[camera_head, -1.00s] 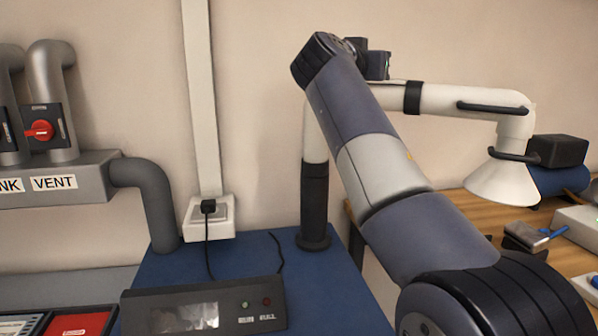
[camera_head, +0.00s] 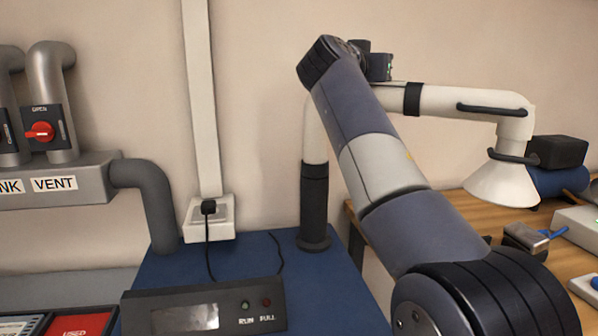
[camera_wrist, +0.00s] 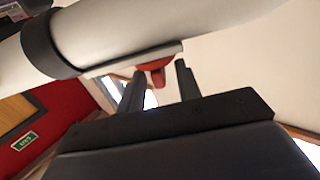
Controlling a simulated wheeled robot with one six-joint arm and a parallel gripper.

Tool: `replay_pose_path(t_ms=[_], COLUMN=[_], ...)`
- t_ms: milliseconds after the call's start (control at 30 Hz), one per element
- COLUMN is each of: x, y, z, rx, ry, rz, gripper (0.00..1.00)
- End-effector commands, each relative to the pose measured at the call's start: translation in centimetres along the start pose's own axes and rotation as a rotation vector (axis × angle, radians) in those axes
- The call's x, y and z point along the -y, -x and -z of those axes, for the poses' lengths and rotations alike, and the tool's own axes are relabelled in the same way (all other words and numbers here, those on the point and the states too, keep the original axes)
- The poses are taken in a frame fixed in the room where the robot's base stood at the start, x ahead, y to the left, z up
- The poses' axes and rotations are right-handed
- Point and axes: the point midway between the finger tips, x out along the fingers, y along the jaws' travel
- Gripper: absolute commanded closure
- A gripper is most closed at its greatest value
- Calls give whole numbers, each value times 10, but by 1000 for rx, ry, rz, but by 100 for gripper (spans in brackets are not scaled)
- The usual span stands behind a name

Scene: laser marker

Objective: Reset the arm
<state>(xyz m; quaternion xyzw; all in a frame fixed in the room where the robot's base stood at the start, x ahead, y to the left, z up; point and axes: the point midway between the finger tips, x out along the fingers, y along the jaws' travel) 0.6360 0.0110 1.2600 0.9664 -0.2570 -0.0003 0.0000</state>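My arm (camera_head: 385,165) rises from the lower right of the head view to an elbow near the top centre. The gripper's fingers do not show clearly in that view. In the wrist view, my gripper (camera_wrist: 163,84) has its two dark fingers apart with a gap between them. Nothing is held between them. A small red part (camera_wrist: 157,73) shows beyond the gap, under a white tube; I cannot tell what it is.
A white extraction arm (camera_head: 450,100) with a hood (camera_head: 502,184) stands behind my arm; its white tube (camera_wrist: 150,35) crosses the wrist view. A control box (camera_head: 205,310) sits on a blue surface. Grey vent pipes (camera_head: 50,90) are at left, a wooden bench (camera_head: 455,208) at right.

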Motion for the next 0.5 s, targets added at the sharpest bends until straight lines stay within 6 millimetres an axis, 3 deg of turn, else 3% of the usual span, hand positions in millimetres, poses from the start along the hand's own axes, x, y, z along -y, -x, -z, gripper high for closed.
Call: replay_pose_path(t_ms=[33, 500], x=[-1, -5], y=[-12, -8], z=[2, 3], rx=[0, 3], ry=[0, 3], rz=[-4, 254], gripper=[67, 67])
